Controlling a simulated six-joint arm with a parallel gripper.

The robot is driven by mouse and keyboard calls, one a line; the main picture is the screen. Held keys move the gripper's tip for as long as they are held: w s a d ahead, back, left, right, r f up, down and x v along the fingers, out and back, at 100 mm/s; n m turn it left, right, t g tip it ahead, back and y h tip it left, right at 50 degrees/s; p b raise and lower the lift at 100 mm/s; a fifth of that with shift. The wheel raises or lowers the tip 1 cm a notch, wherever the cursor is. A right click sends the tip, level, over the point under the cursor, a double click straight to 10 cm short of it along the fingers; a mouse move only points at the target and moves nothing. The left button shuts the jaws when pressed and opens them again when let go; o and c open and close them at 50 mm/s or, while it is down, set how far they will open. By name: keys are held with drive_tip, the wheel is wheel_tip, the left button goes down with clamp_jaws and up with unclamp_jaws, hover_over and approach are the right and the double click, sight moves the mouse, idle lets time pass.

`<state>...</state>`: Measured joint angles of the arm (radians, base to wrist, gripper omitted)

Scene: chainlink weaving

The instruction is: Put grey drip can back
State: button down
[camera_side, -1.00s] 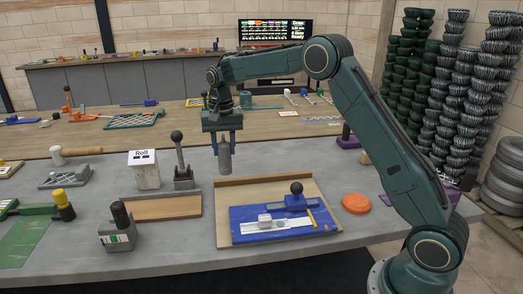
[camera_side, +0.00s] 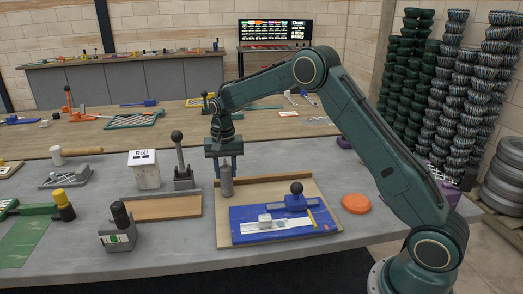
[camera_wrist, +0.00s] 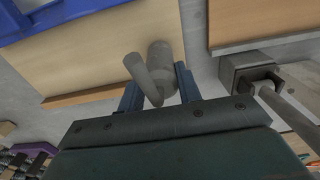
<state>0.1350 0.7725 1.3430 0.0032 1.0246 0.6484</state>
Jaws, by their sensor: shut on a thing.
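The grey drip can (camera_side: 226,182) is a small upright cylinder held between the blue fingers of my gripper (camera_side: 225,170). In the side view it hangs in front of the left end of the wooden board's rear ledge. I cannot tell whether its bottom touches anything. In the wrist view the can (camera_wrist: 162,58) and its slanted spout (camera_wrist: 142,76) sit between the two fingers of my gripper (camera_wrist: 158,88).
The wooden board (camera_side: 223,235) with a blue fixture (camera_side: 247,214) lies just in front. A grey lever tool (camera_side: 183,178) and a white box labelled Roll (camera_side: 144,172) stand to the left. An orange disc (camera_side: 356,203) lies to the right.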

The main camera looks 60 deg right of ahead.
drive_tip(key=shift+f, duration=0.15)
drive_tip(key=c, duration=1)
unclamp_jaws()
drive_tip(key=shift+o, duration=0.2)
wheel_tip(320, 180, up, 12)
drive_tip(key=shift+f, duration=0.1)
drive_tip(key=shift+r, duration=0.25)
